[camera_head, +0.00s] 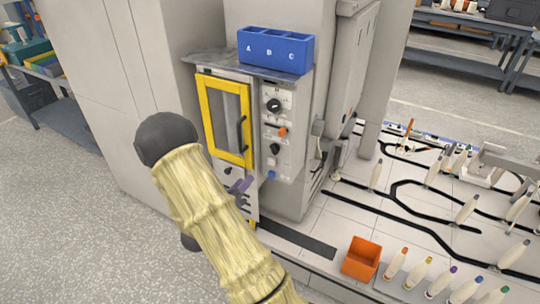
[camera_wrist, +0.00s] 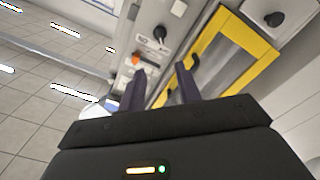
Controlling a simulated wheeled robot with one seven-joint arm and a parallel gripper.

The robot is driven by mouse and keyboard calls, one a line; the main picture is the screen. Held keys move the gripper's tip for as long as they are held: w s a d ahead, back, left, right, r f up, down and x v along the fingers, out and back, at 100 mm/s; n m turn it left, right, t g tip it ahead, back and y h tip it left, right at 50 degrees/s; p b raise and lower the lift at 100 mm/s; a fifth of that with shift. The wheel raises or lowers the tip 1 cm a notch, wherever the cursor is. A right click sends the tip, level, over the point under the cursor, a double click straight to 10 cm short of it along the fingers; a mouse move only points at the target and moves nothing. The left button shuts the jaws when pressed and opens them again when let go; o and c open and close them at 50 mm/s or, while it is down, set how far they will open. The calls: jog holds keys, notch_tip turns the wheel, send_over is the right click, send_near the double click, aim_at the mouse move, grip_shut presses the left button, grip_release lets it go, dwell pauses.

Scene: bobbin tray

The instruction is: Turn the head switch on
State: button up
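A grey control panel (camera_head: 270,150) stands right of a yellow-framed door (camera_head: 204,118) on the machine. It carries an upper black knob (camera_head: 273,105), an orange switch (camera_head: 282,131), a lower black knob (camera_head: 275,149) and a blue button (camera_head: 271,174). The labels are too small to tell which is the head switch. In the wrist view, the orange switch (camera_wrist: 136,58) and a black knob (camera_wrist: 160,32) show beyond the fingers. My gripper (camera_head: 240,186) is low in front of the machine, below the door. In the wrist view my gripper (camera_wrist: 161,86) has its two fingers apart, with nothing between them.
A blue bin (camera_head: 275,52) marked A, B, C stands on the machine's top shelf. The door's dark handle (camera_head: 241,133) sticks out near the panel. At right, an orange box (camera_head: 362,259) and several bobbins stand on a white table (camera_head: 345,215).

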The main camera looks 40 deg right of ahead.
aim_at(271, 150)
jog(key=shift+d, duration=0.1)
jog(key=p+x, duration=0.1)
jog(key=x, duration=1.6)
jog(key=shift+w+d+r, duration=0.1)
jog(key=shift+w, duration=0.05)
grip_shut()
